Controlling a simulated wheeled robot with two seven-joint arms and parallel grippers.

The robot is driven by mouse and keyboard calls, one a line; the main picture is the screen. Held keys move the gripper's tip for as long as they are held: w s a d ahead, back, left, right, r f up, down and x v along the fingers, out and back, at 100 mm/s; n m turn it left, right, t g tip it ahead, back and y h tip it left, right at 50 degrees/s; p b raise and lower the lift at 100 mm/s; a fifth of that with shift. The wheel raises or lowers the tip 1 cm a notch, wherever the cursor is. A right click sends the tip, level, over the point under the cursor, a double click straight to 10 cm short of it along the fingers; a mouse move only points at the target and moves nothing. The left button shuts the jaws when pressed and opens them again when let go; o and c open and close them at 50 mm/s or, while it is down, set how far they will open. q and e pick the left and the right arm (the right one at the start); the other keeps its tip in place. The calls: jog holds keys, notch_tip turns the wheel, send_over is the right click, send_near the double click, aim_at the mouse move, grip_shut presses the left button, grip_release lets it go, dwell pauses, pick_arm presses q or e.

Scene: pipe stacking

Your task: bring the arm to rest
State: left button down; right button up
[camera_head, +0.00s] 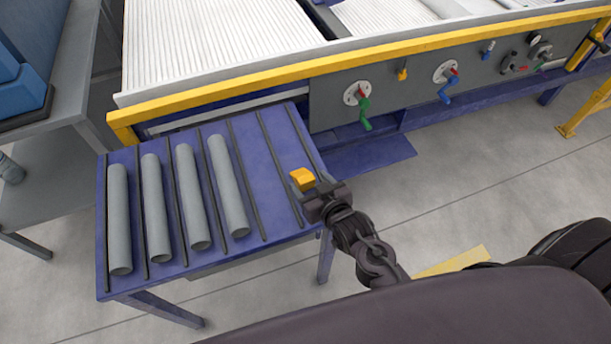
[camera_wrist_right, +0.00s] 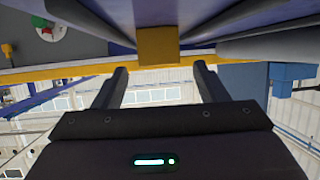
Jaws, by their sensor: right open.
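My right gripper (camera_head: 318,193) is over the right edge of the blue rack table (camera_head: 262,160) in the head view. In the right wrist view its two fingers (camera_wrist_right: 160,69) stand apart with nothing gripped between them. Several grey pipes (camera_head: 228,185) lie side by side between black dividers on the left and middle of the table, apart from the gripper. A grey pipe (camera_wrist_right: 268,45) also shows at the upper right of the wrist view. My left gripper is not in view.
A yellow block (camera_head: 302,179) is at the table's right side, close by the gripper. Behind stands a ribbed conveyor (camera_head: 215,40) with a yellow rail (camera_head: 400,50) and a panel of coloured valves (camera_head: 362,100). A grey bench (camera_head: 60,120) stands left. Open floor lies right.

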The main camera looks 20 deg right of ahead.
jog(key=shift+v, duration=1.6)
jog(key=shift+s+d+r+g, duration=0.1)
jog(key=shift+s+r+g, duration=0.2)
jog(key=shift+g, duration=0.3)
jog(key=s+d+r+g+h, duration=0.25)
jog(key=s+r+g, duration=0.45)
jog(key=s, duration=0.4)
notch_tip(320, 180, down, 31)
jog(key=s+g, duration=0.3)
jog(key=s+d+f, duration=0.2)
jog(key=s+f, duration=0.7)
jog(key=s+d+f+g, duration=0.1)
jog(key=s+d+f, duration=0.1)
jog(key=s+f, duration=0.7)
jog(key=shift+s+n+y, duration=0.35)
jog(key=shift+s+n, duration=0.05)
jog(key=shift+s, duration=0.2)
jog(key=shift+s, duration=0.1)
